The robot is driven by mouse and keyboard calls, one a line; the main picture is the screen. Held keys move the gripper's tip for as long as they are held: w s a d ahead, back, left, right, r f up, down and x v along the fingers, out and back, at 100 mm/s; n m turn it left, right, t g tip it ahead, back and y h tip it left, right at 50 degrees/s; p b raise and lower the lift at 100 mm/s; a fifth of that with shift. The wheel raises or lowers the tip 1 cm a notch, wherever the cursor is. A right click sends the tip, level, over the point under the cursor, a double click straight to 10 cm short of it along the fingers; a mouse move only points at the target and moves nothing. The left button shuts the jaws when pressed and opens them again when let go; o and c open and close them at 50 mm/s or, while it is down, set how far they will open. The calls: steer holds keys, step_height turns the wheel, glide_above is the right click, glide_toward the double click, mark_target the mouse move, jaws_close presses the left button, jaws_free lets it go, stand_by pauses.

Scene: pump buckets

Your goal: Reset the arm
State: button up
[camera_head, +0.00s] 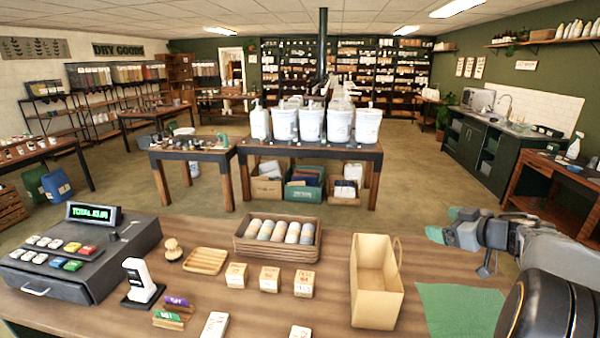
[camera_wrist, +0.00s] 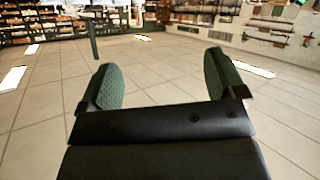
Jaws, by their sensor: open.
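My gripper (camera_head: 442,225) is at the right of the head view, above the far right end of the wooden counter (camera_head: 430,262). Its green fingertips point left in the picture. My arm comes in from the lower right corner. In the wrist view, the two green padded fingers of my gripper (camera_wrist: 161,80) stand wide apart with nothing between them. Behind them that view shows the ceiling tiles and lights, with shelves at the top edge, so the picture seems upside down.
A green mat (camera_head: 450,308) lies below my arm. Pump buckets (camera_head: 311,124) stand on a table beyond.

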steer(key=d+m+t+h, duration=0.1)
steer(key=d+m+h, duration=0.5)
steer(key=d+h, duration=0.3)
steer(key=s+a+f+m+g+h, duration=0.4)
steer(key=s+a+f+g, duration=0.2)
steer(key=s+a, duration=0.15)
steer(key=s+a+f+n+g+y, duration=0.1)
steer(key=s+a+y, duration=0.2)
steer(key=a, duration=0.9)
steer(key=s+a+f+n+g+y, duration=0.1)
steer(key=s+a+y, duration=0.3)
steer(key=s+a, duration=0.5)
steer(key=shift+a+f+n+g+y+b, duration=0.3)
steer(key=shift+a+f+n+g+b, duration=0.25)
steer(key=shift+a, duration=1.05)
